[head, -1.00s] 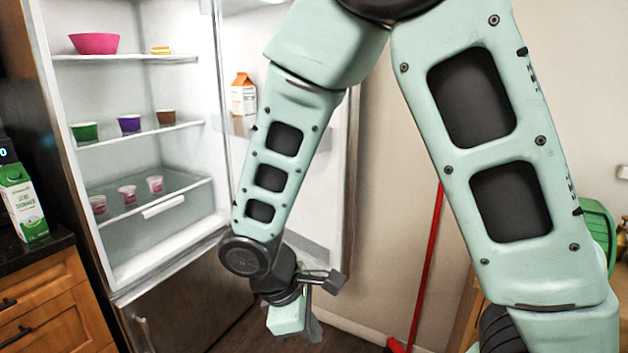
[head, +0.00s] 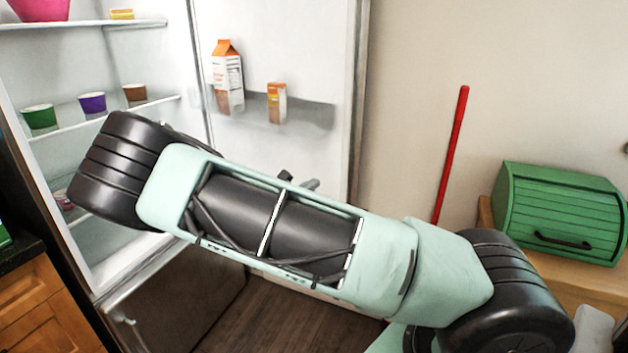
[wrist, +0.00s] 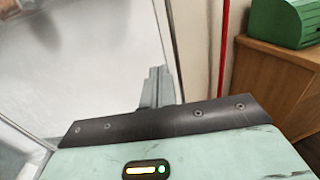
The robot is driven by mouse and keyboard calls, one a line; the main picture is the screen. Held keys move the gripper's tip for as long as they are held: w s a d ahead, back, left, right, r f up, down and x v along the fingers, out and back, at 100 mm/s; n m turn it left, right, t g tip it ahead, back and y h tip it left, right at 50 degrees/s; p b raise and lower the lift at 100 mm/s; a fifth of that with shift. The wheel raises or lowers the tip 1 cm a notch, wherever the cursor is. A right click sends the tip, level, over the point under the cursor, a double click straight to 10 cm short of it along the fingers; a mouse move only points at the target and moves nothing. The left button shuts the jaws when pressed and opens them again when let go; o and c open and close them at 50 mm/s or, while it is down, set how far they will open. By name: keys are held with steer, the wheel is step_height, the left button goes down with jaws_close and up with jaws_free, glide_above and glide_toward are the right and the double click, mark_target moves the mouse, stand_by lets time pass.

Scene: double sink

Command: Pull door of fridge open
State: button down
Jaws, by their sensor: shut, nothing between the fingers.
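The fridge door (head: 300,50) stands wide open, its white inner side with shelf facing me. In the wrist view the pale door (wrist: 90,45) fills the left part. The fridge's lit inside (head: 150,60) is exposed at the left. My gripper (wrist: 158,88) is shut and empty in the wrist view, in front of the lower door region; I cannot tell whether it touches the door. In the head view my arm hides most of the gripper and the lower part of the door. The door's outer handle is not seen.
Cartons (head: 227,75) stand on the door shelf. Cups (head: 92,102) and a pink bowl (head: 38,8) sit on the fridge shelves. A red pole (head: 453,145) leans by the wall. A green bread box (head: 562,210) sits on a wooden cabinet at the right.

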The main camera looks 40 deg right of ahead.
mark_target(342, 166)
steer(key=d+p, duration=0.1)
steer(key=d, duration=0.3)
steer(key=w+d+p, duration=0.1)
steer(key=d, duration=0.3)
steer(key=w+d+p, duration=0.1)
steer(key=d, duration=0.3)
steer(key=d, duration=0.4)
steer(key=w+d+b, duration=0.1)
steer(key=d, duration=0.3)
steer(key=w+d+b, duration=0.1)
steer(key=d, duration=0.4)
steer(key=shift+w, duration=0.1)
